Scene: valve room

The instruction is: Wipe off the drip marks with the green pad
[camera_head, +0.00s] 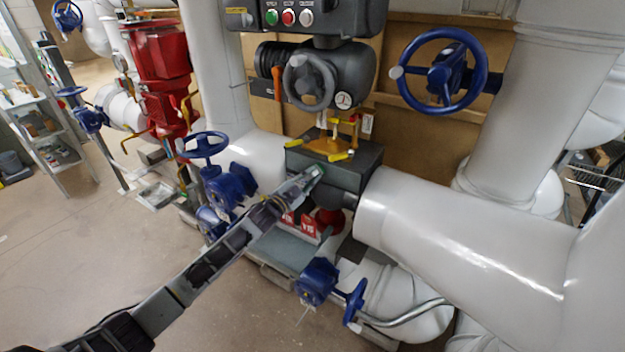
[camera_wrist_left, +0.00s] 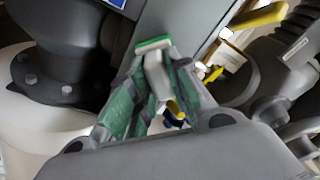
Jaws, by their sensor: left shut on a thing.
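My left gripper (camera_head: 308,178) reaches in from the lower left to the front of the dark grey box (camera_head: 352,165) below the actuator. It is shut on the green pad (camera_head: 317,170). In the left wrist view the green pad (camera_wrist_left: 152,44) shows as a thin green and white edge between the fingertips (camera_wrist_left: 155,62). The pad is at the grey face of the box (camera_wrist_left: 178,22); I cannot tell if it touches. I cannot make out any drip marks; the pad and fingers may hide part of the face. My right gripper is out of view.
A large white pipe (camera_head: 470,235) runs to the right. Open floor (camera_head: 70,255) lies at the left.

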